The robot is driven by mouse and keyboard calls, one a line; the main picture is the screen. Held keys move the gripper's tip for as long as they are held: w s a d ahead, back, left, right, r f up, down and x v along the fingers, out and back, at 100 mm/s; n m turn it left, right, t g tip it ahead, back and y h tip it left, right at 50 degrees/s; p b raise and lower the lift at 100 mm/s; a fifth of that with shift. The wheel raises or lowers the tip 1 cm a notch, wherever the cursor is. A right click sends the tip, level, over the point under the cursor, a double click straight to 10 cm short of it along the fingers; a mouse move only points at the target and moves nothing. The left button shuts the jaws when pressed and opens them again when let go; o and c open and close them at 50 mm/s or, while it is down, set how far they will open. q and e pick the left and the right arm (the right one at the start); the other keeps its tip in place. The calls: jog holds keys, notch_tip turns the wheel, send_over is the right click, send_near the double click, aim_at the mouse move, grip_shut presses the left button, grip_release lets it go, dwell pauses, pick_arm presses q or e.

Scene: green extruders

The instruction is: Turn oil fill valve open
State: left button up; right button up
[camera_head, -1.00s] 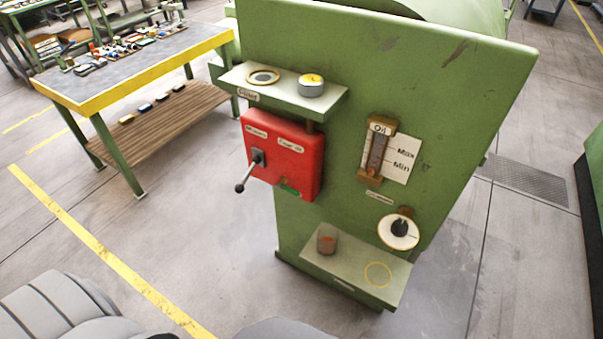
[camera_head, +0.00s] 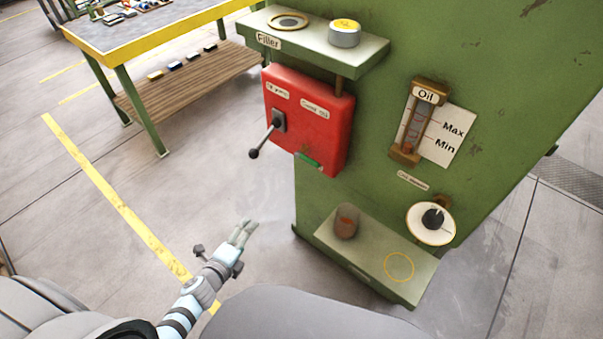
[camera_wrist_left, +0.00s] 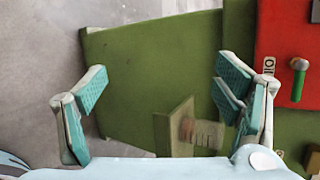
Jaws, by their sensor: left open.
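The green machine panel (camera_head: 500,90) carries a red box (camera_head: 318,138) with a black-knobbed lever (camera_head: 266,138) and a green handle (camera_head: 309,160) at its lower edge. A white dial with a dark knob (camera_head: 433,218) sits lower right, under the oil gauge (camera_head: 418,120). I cannot tell which one is the oil fill valve. My left gripper (camera_head: 243,232) is open and empty, below and left of the red box, apart from it. In the left wrist view its fingers (camera_wrist_left: 162,82) are spread, and a green handle (camera_wrist_left: 299,82) shows on the red box at upper right. My right gripper is not in view.
The filler shelf (camera_head: 375,56) juts out above the red box and holds a yellow-topped cap (camera_head: 345,32). A lower shelf (camera_head: 372,258) holds a brownish cup (camera_head: 346,221). A yellow-edged workbench (camera_head: 150,42) stands at upper left. The floor left of the machine is clear.

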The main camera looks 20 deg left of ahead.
pick_arm(q)
jog(key=w+d+r+m+t+h+b, duration=0.3)
jog(key=w+r+m, duration=0.35)
jog(key=m, duration=0.25)
jog(key=m+t+h+b, duration=0.1)
jog(key=m+h, duration=0.3)
jog(key=m, duration=0.6)
send_near(306, 161)
jog(key=v, duration=0.3)
jog(key=x, duration=1.4)
jog(key=shift+f, duration=0.1)
jog(key=shift+s, duration=0.1)
jog(key=c, duration=1.7)
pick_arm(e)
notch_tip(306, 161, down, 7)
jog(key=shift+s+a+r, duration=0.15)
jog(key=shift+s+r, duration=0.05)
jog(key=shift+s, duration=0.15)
